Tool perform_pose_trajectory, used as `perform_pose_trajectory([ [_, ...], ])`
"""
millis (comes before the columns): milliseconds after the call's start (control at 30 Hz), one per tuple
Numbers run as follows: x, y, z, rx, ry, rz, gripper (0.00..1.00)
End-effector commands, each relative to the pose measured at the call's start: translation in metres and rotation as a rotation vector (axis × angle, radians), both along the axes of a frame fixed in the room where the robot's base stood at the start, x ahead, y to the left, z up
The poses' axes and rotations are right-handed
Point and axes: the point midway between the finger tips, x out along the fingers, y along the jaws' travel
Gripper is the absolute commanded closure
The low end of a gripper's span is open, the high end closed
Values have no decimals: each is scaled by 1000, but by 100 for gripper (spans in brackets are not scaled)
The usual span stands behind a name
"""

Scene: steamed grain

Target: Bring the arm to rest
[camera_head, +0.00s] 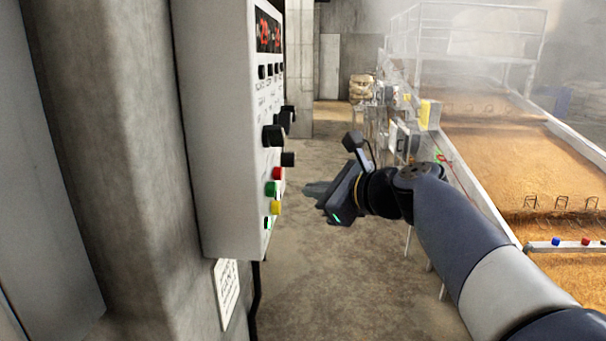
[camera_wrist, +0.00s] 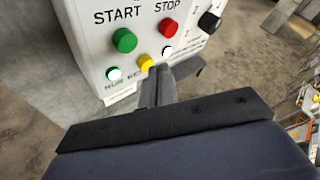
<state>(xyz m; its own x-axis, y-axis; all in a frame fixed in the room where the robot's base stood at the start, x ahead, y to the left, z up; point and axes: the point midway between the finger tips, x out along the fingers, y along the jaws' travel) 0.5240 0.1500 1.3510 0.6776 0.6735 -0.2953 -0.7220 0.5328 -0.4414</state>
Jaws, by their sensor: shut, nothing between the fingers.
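My gripper (camera_head: 317,190) is in the middle of the head view, pointing left toward the white control box (camera_head: 218,130). Its fingers are together and empty. A gap shows between the fingertips and the box's button face. In the wrist view my gripper (camera_wrist: 164,74) points at the lower part of the panel, its tips overlapping the area just below the yellow button (camera_wrist: 146,63). The green START button (camera_wrist: 124,40) and red STOP button (camera_wrist: 168,28) show above it. My arm reaches in from the lower right of the head view.
The box hangs on a concrete pillar (camera_head: 120,130) at the left, with a paper sheet (camera_head: 227,292) below it. A long bed of grain (camera_head: 500,150) with a metal rim runs along the right, steam above it. Bare floor (camera_head: 330,280) lies between them.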

Motion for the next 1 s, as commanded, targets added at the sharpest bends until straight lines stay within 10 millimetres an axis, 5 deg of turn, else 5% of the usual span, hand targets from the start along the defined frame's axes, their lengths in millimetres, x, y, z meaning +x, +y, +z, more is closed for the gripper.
perform_pose_trajectory([
  [167, 0, 4, -5, 0, -2, -1, 100],
  [600, -1, -49, 0, 0, 1, -2, 100],
  [1000, -2, -56, 0, 0, 1, 1, 100],
])
